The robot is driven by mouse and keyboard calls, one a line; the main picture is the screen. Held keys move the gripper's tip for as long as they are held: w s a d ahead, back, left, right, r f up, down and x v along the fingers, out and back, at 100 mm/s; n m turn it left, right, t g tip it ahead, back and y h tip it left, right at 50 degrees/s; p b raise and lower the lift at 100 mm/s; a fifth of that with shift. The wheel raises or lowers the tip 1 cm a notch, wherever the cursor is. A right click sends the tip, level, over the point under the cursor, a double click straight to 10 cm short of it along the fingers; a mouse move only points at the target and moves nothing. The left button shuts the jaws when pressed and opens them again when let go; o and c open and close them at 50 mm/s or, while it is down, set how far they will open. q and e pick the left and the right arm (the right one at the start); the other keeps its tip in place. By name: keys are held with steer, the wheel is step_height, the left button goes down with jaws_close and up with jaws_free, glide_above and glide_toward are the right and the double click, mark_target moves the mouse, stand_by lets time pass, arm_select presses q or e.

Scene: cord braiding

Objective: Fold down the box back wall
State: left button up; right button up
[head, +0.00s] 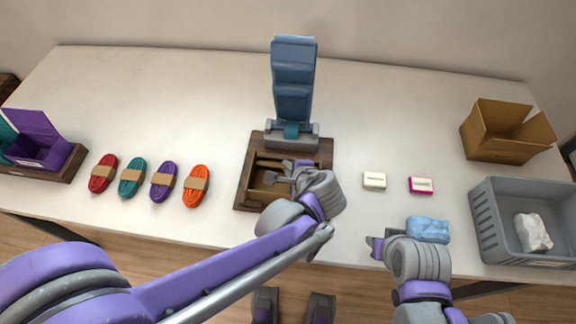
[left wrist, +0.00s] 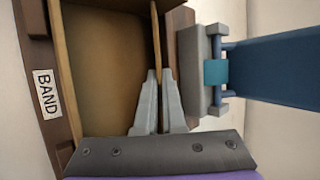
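An open brown box (head: 258,190) sits in a dark wooden frame at the middle of the table. In the left wrist view its brown inside (left wrist: 105,60) is visible, and its thin back wall (left wrist: 156,35) stands up on the side toward the blue device. My left gripper (head: 280,174) is over the box; in the left wrist view its fingertips (left wrist: 159,74) lie close on both sides of the back wall, seemingly pinching it. The hand hides part of the box in the head view. My right gripper (head: 376,246) is at the front edge, away from the box, its finger gap unclear.
A blue and grey device (head: 293,80) stands right behind the box. Several cord bundles (head: 163,181) lie left. A cream block (head: 374,180), a pink block (head: 420,185) and a blue bundle (head: 428,229) lie right. A cardboard box (head: 505,148) and grey crate (head: 492,235) stand far right.

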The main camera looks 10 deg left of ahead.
arm_select(q)
steer(key=o, duration=0.4)
